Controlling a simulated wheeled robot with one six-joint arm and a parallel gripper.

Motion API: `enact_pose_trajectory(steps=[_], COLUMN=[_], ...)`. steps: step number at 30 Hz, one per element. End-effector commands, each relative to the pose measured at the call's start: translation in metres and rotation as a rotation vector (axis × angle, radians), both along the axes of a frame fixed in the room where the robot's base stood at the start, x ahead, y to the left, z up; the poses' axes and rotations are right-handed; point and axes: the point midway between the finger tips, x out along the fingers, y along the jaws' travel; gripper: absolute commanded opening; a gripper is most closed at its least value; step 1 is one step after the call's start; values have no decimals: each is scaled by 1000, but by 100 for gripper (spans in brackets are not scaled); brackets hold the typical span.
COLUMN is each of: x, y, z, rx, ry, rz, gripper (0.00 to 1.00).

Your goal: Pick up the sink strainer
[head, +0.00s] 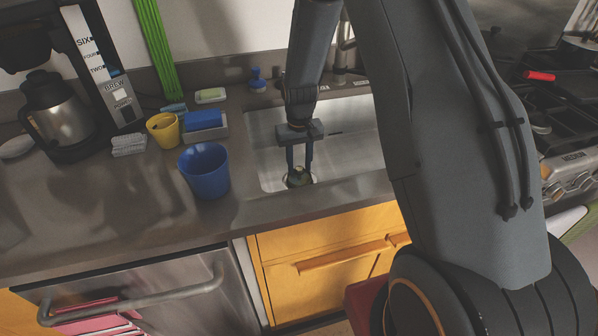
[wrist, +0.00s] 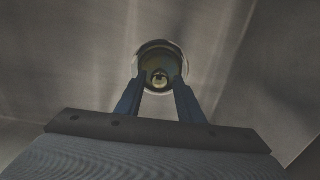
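The sink strainer (wrist: 160,62) is a round piece with a metal rim and a yellowish-green inside, in the basin of the steel sink (head: 268,128). In the head view the strainer (head: 299,178) shows low in the basin, partly hidden by my fingers. My gripper (head: 300,165) points down into the sink, with its fingertips over the strainer. In the wrist view my gripper's fingers (wrist: 160,84) are apart, one on each side of the strainer's centre knob. I cannot tell whether they touch it.
A blue cup (head: 204,172), a yellow cup (head: 163,132) and a blue sponge in a holder (head: 205,125) stand left of the sink. A coffee maker (head: 68,110) is farther left. The sink walls surround my gripper. A stove (head: 560,110) is at right.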

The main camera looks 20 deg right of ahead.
Motion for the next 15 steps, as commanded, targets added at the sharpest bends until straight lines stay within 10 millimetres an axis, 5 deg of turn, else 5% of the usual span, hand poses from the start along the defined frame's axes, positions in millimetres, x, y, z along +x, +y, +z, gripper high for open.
enact_pose_trajectory(steps=[4, 15], x=[0, 0], y=[0, 0], z=[0, 0], rx=[0, 0], ry=[0, 0], rz=[0, 0], gripper=[34, 3])
